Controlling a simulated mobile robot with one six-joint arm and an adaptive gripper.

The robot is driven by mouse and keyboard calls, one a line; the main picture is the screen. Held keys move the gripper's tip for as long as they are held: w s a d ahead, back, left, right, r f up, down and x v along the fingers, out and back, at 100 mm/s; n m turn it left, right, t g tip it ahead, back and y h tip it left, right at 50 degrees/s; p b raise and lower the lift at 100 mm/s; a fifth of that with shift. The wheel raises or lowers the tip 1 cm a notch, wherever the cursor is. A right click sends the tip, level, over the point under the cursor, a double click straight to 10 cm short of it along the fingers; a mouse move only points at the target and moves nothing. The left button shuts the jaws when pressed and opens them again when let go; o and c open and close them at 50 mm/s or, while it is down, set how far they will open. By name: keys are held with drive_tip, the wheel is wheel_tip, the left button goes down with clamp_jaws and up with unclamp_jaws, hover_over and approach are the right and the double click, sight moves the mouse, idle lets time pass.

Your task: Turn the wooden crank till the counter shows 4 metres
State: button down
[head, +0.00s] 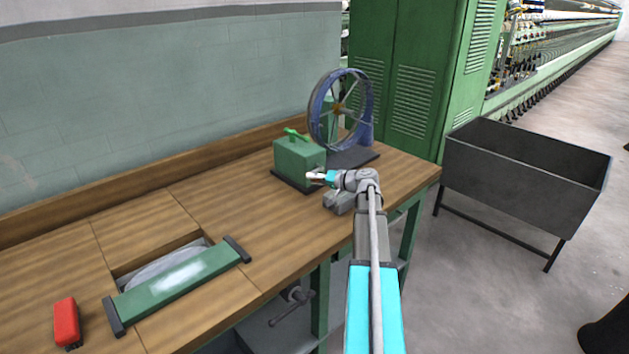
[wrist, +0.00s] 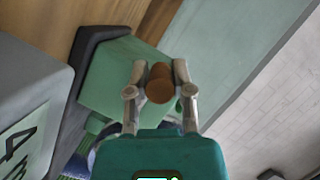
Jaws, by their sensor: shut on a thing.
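The wooden crank handle (wrist: 160,84) is a brown rounded knob, seen nearly end-on in the wrist view. My gripper (wrist: 159,70) has one finger on each side of it and is shut on it. In the head view my gripper (head: 322,178) is at the front right of the green box (head: 298,160); the handle is too small to make out there. The green box also fills the middle of the wrist view (wrist: 115,75). A grey block, likely the counter (wrist: 30,85), is at left in the wrist view. Its pale face shows a dark 4, partly cut off.
A blue-rimmed wheel (head: 314,110) stands behind the green box on the wooden bench (head: 245,220). A grey bin (head: 520,160) stands on the floor at right.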

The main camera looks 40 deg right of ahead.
drive_tip(key=shift+w+d, duration=0.1)
drive_tip(key=shift+d, duration=0.15)
drive_tip(key=c, duration=0.6)
unclamp_jaws()
drive_tip(key=shift+o, duration=0.6)
drive_tip(key=shift+a+f, duration=0.15)
drive_tip(key=shift+f, duration=0.05)
